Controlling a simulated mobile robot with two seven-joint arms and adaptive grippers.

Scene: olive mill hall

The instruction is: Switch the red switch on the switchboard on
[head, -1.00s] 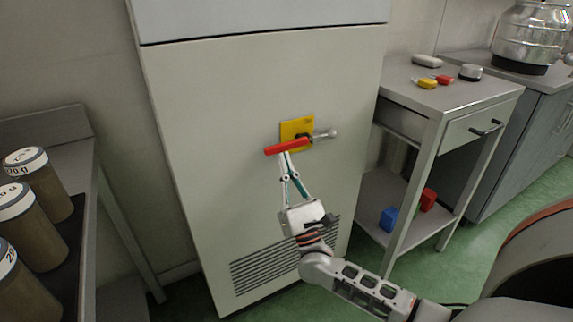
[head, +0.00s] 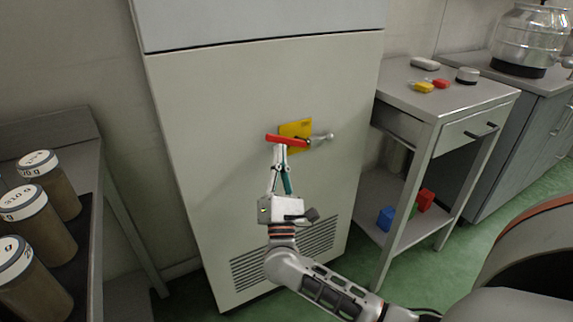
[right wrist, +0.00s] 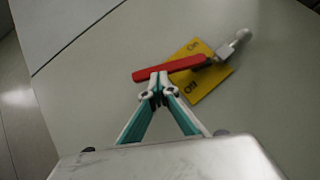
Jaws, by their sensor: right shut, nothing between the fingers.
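The red switch handle (head: 290,140) sits on a yellow plate (head: 296,128) on the front of the pale cabinet. In the right wrist view the red handle (right wrist: 168,69) points left, and the yellow plate (right wrist: 190,88) reads "On" at its upper end and "Off" at its lower end. My right gripper (head: 279,147) is shut and empty. Its fingertips are at the underside of the handle's left part and seem to touch it. They also show in the right wrist view (right wrist: 158,84). My left gripper is not in view.
A grey knobbed handle (head: 322,137) sticks out right of the plate. A side table (head: 455,97) with small items stands right. Labelled jars (head: 40,222) stand on a bench at left. The cabinet front around the switch is clear.

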